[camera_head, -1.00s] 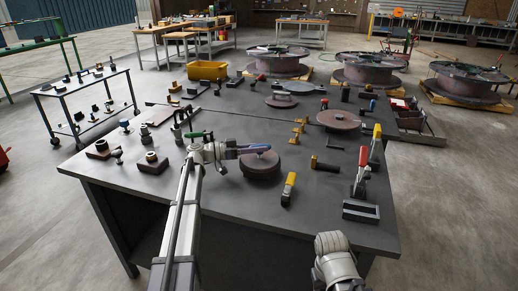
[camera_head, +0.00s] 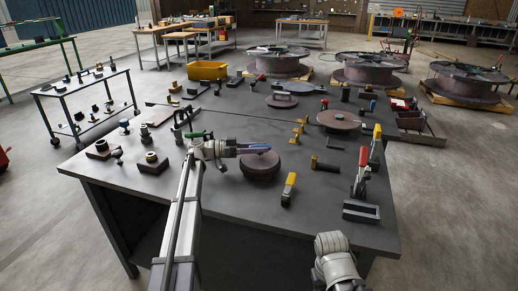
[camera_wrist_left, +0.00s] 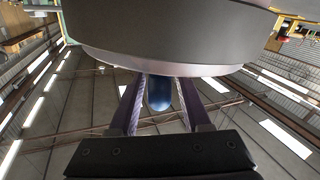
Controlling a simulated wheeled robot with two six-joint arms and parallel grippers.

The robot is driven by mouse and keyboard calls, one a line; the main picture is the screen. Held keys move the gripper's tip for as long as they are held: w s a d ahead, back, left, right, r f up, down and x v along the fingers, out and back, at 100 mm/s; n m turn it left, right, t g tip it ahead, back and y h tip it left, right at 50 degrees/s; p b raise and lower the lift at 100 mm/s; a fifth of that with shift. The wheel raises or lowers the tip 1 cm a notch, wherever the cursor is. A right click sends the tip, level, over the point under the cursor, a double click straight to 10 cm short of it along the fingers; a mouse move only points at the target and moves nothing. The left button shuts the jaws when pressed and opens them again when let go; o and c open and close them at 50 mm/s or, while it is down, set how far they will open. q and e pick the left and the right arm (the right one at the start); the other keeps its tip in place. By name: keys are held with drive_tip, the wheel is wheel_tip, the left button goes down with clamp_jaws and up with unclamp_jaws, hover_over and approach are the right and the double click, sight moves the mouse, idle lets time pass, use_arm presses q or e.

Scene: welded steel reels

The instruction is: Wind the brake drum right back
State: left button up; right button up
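The brake drum (camera_head: 260,167), a dark reddish round disc, sits on the near middle of the dark workbench. My left gripper (camera_head: 258,150) reaches in from the left, level, over the drum's top. Its fingers stand on either side of a blue knob in the left wrist view (camera_wrist_left: 159,92). Whether the fingers press on the knob or leave a small gap is unclear. The drum's dark, rounded underside or rim (camera_wrist_left: 165,35) fills the top of that view. My right arm shows at the lower right in the head view; its gripper is out of frame.
Blocks (camera_head: 152,162) sit at the left. The bench's front strip is bare.

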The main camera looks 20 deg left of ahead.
use_arm(q)
drive_tip(key=shift+o, duration=0.8)
drive_tip(key=v, duration=0.8)
